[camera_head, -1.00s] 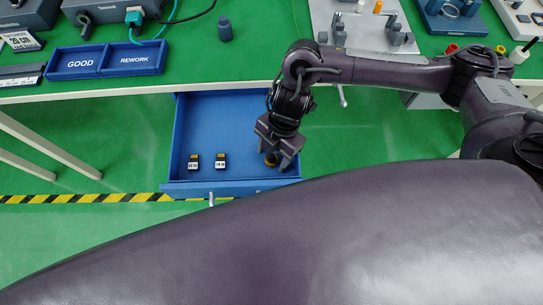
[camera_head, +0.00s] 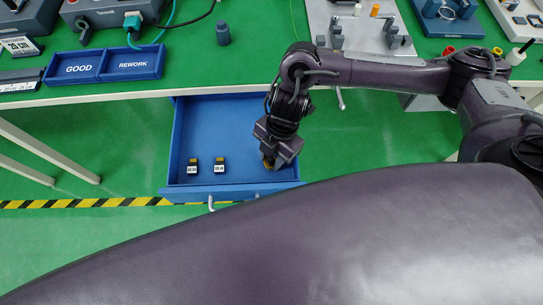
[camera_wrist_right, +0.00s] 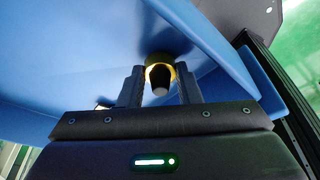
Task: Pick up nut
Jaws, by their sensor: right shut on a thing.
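My right gripper (camera_head: 270,160) is down inside the open blue drawer, at its front right. In the right wrist view its two fingers (camera_wrist_right: 160,88) stand on either side of the nut (camera_wrist_right: 160,62), a dark and yellow round piece with a pale centre, and are shut on it. In the head view only a sliver of the nut's yellow shows under the gripper, and the rest is hidden. The nut is close to the drawer floor; I cannot tell whether it touches it. My left gripper is not in view.
The blue drawer (camera_head: 225,125) is pulled out below the green workbench (camera_head: 270,55). The GOOD/REWORK tray (camera_head: 104,66) and fixtures sit on the bench. The drawer's middle is clear.

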